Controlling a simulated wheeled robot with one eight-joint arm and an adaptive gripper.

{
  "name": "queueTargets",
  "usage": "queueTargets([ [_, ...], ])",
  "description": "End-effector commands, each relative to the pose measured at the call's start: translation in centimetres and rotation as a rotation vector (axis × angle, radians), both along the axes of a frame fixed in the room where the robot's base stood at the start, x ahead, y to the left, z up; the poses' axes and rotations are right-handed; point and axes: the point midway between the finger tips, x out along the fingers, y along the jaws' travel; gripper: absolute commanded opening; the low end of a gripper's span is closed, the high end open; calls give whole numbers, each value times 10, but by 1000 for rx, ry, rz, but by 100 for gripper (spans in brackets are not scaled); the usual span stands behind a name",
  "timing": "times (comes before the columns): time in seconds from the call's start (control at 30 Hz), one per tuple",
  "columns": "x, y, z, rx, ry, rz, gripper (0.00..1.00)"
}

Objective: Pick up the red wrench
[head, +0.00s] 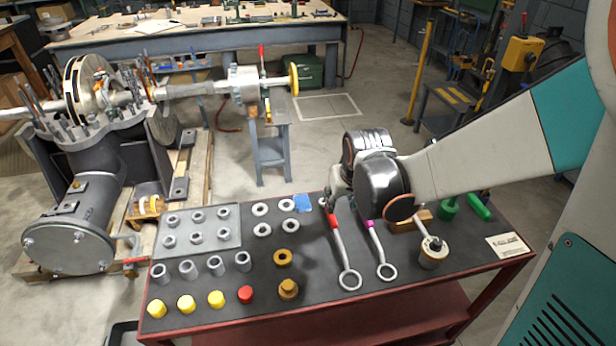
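The red wrench (342,252) is a grey ring-ended wrench with a red band near its far end. It lies on the dark top of the red cart (330,304), its ring towards the front edge. My gripper (331,203) points down at the wrench's far end, just beyond the red band. The gripper's fingers are small and partly hidden by its own body, so I cannot tell whether they are open or touch the wrench. The wrench's far tip is hidden at the gripper.
A similar wrench with a magenta band (380,250) lies just right. A brass-coloured part with a rod (432,252), a wooden block (408,222) and green items (478,207) are farther right. Left are washers (262,229), a grey tray of nuts (200,251) and coloured caps (216,299).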

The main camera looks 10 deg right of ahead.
Motion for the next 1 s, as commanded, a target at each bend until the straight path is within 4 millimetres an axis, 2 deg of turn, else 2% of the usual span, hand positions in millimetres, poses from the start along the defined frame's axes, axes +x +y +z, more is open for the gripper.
queueTargets([
  [0.17, 8, 0, -21, 0, 3, 0, 40],
  [0.43, 27, 0, -66, 0, 2, 0, 40],
  [0.83, 37, 1, -90, 0, 2, 0, 40],
  [1.0, 45, 3, -113, 0, 2, 0, 40],
])
